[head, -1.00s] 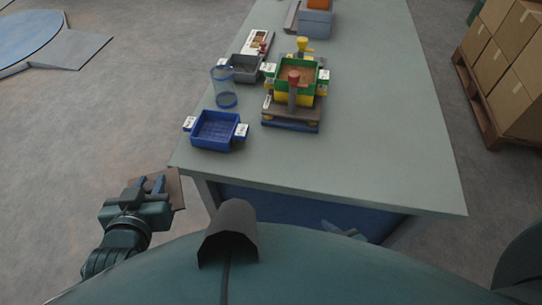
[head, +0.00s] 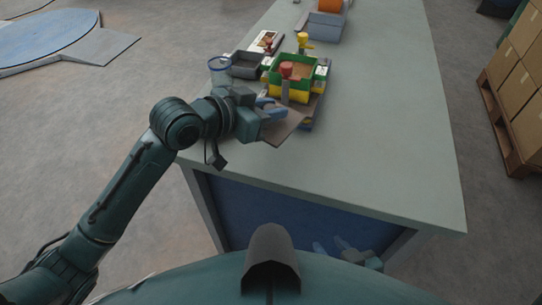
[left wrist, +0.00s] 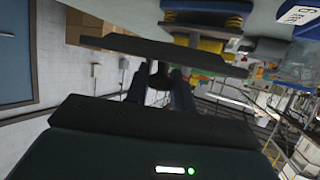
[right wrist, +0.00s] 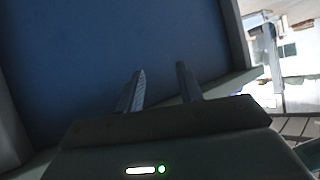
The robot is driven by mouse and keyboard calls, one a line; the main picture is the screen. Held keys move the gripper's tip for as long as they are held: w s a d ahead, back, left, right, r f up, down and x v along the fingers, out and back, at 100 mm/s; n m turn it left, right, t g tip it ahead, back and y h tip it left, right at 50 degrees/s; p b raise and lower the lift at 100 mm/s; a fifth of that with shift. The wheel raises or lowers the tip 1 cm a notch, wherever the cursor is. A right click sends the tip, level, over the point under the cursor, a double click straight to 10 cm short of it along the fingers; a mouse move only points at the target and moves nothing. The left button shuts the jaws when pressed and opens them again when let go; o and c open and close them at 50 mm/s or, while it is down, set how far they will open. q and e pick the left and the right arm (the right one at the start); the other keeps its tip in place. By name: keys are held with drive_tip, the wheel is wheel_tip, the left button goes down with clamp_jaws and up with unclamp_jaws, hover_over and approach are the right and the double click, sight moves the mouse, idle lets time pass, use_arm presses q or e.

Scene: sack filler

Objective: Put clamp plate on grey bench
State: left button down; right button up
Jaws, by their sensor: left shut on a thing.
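The clamp plate (head: 284,127) is a flat grey-brown plate in my left gripper (head: 268,108). The gripper is shut on it above the near left part of the grey bench (head: 370,150). The plate is close in front of the green and yellow fixture (head: 290,88) and overlaps its base in the head view; I cannot tell whether they touch. In the left wrist view the plate (left wrist: 160,50) is seen edge-on beyond the fingers (left wrist: 160,88). My right gripper (right wrist: 159,82) is open and empty, low before the bench's blue front panel (right wrist: 110,50).
A grey tray (head: 243,66), a clear cylinder with a blue rim (head: 219,64) and a white panel (head: 266,42) stand left of the fixture. A grey-blue box (head: 325,28) is farther back. The bench's right side is clear. Cartons (head: 525,70) stand on a pallet at right.

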use_arm(q)
drive_tip(key=shift+w+d+r+m+g+h, duration=0.2)
drive_tip(key=shift+w+m+g+h, duration=0.1)
drive_tip(key=shift+w+m+g, duration=0.15)
hover_over(271, 151)
wheel_tip(271, 151, down, 6)
drive_tip(key=shift+f+b, duration=0.25)
drive_tip(key=shift+b, duration=0.15)
drive_tip(key=shift+f, duration=1.65)
drive_tip(key=shift+f, duration=0.1)
drive_tip(key=c, duration=1.2)
unclamp_jaws()
